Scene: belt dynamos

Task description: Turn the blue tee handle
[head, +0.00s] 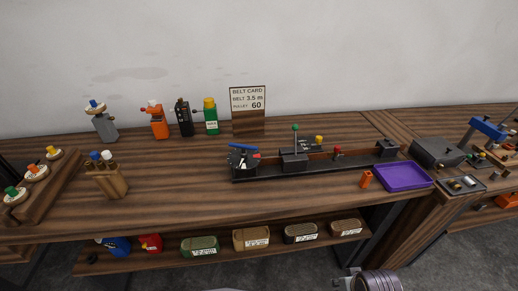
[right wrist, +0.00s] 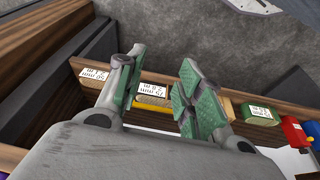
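A blue bar-shaped handle (head: 243,147) sits on top of the dark block at the left end of a long black rail fixture (head: 330,163) on the wooden bench. Another blue bar-like part (head: 488,128) tops a device at the far right; I cannot tell from shape alone which is the tee handle. My right gripper (right wrist: 160,62) shows in the right wrist view, open and empty, its green-padded fingers apart, facing the lower shelf's labelled blocks and the floor. It is apart from both blue handles. My left gripper is in neither view.
A purple tray (head: 404,176) and an orange cylinder (head: 366,179) stand near the bench's front right. A belt card (head: 248,99) stands behind the rail. Labelled blocks (head: 251,238) lie on the lower shelf. Small bottles and devices (head: 158,121) stand at the back left.

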